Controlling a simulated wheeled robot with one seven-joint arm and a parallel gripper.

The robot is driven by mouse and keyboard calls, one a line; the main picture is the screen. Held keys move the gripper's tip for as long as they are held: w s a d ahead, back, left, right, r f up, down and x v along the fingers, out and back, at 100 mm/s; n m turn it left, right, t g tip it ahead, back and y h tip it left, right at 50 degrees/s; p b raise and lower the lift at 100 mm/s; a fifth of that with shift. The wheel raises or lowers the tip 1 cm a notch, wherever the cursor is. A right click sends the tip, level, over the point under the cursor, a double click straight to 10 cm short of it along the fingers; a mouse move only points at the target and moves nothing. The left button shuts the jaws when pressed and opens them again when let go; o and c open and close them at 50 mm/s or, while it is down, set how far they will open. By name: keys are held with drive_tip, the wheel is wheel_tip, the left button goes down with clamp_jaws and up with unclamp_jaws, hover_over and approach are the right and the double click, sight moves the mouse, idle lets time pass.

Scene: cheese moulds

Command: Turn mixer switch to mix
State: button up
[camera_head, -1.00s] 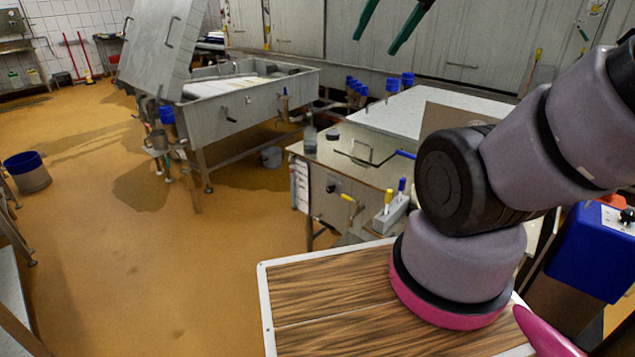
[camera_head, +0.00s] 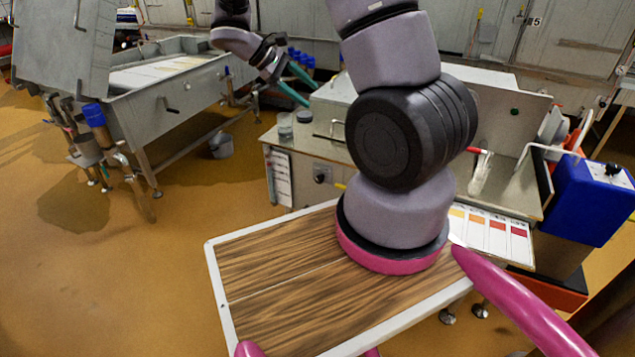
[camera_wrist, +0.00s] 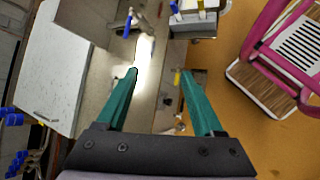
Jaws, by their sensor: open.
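My gripper (camera_head: 310,96) is open and empty, its two teal fingers apart above the far left part of a steel counter. In the wrist view my gripper (camera_wrist: 160,74) points down at the counter with nothing between the fingers. A small dark round knob (camera_head: 321,178) is on the counter's front panel, below and apart from the fingers. Another black knob (camera_head: 612,169) sits on the white top of a blue box (camera_head: 592,205) at the right. I cannot tell from a label which one is the mixer switch, nor read either setting.
The steel counter (camera_head: 290,150) carries a jar (camera_head: 285,126) and a bent handle. A steel vat (camera_head: 165,105) stands to the left. In the wrist view a block with blue-handled tools (camera_wrist: 195,22) stands near the counter edge. The orange floor at left is mostly clear.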

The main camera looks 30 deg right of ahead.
drive_tip(key=w+f+n+t+h, duration=0.2)
drive_tip(key=w+f+n+h, duration=0.15)
drive_tip(key=f, duration=0.55)
drive_tip(key=w+f+n+t+h, duration=0.1)
drive_tip(key=w+f+n+h, duration=0.15)
drive_tip(key=f+n, duration=0.45)
drive_tip(key=n+t, duration=0.9)
drive_tip(key=t, duration=0.1)
approach(318, 181)
drive_tip(key=x, duration=1)
clamp_jaws()
